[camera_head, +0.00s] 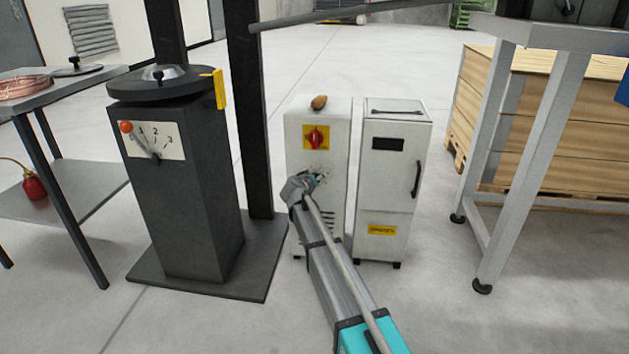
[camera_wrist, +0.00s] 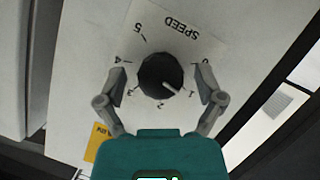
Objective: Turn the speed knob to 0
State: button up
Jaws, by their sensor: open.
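The speed knob (camera_wrist: 160,75) is round and black with a white pointer line. It sits on a pale plate (camera_wrist: 195,50) marked SPEED with numbers around it, seen upside down in the wrist view. The pointer aims to the lower right, toward the 1. The 0 is at the plate's right edge, partly behind a finger. My gripper (camera_wrist: 161,80) is open, with one finger on each side of the knob and visible gaps between. In the head view my gripper (camera_head: 312,182) is at the front of the left white cabinet (camera_head: 300,150), and the knob is hidden there.
A red switch on a yellow plate (camera_head: 316,137) is above my gripper. A second white cabinet (camera_head: 390,195) with a black handle stands close on the right. A dark pedestal (camera_head: 190,200) with a dial and red-balled lever stands left. A metal table (camera_head: 545,140) is at right.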

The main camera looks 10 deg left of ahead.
jog(key=m+y, duration=0.3)
jog(key=m, duration=0.1)
jog(key=shift+s+p, duration=0.1)
jog(key=shift+p, duration=0.3)
jog(key=p+v, duration=0.5)
jog(key=v, duration=0.8)
jog(key=shift+s+r, duration=0.15)
jog(key=shift+s, duration=0.1)
jog(key=s+d+m+g+h+p, duration=0.1)
jog(key=s+d+g+h+p, duration=0.25)
jog(key=d, duration=0.55)
jog(key=s+d+g+y+p, duration=0.1)
jog(key=s+d+g+p, duration=0.2)
jog(key=s+d+p, duration=0.5)
jog(key=s+d+r+g+y+p, duration=0.1)
jog(key=s+d+r+g+p, duration=0.1)
jog(key=s+d, duration=0.3)
jog(key=s+d+r+n+g+y+p, duration=0.1)
jog(key=s+d+g, duration=0.4)
jog(key=s, duration=0.7)
jog(key=shift+d+r+y+p, duration=0.35)
jog(key=shift+d+r+p, duration=0.15)
jog(key=shift+d+p, duration=0.1)
